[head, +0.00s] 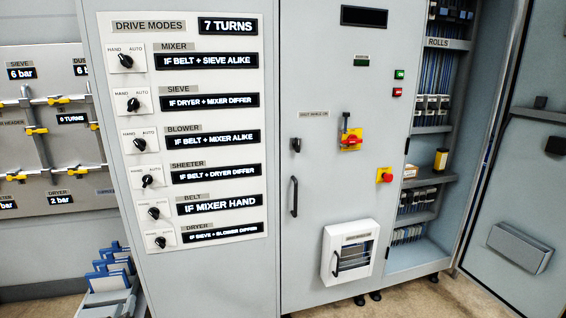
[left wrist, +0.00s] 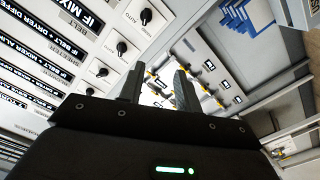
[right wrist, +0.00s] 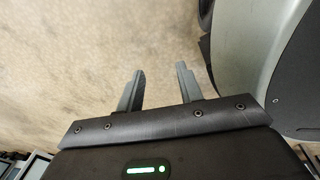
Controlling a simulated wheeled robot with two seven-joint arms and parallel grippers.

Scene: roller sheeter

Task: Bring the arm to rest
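My left gripper (left wrist: 159,70) shows in the left wrist view with its two dark fingers apart and nothing between them. Behind it are the drive modes panel (left wrist: 60,45) with its knobs and the pale panel with yellow-handled valves. My right gripper (right wrist: 160,69) shows in the right wrist view, open and empty above the bare beige floor (right wrist: 70,60). I cannot make out either gripper in the head view. There the drive modes panel (head: 182,275) stands at left centre with a column of black selector knobs, and no arm covers it.
A grey cabinet (head: 330,190) has a black handle, a red-and-yellow switch (head: 350,139) and a white framed box (head: 350,249). An open bay (head: 428,180) with shelves lies right of it, beside an open door (head: 530,190). Blue-and-white pieces (head: 110,272) stand low at left.

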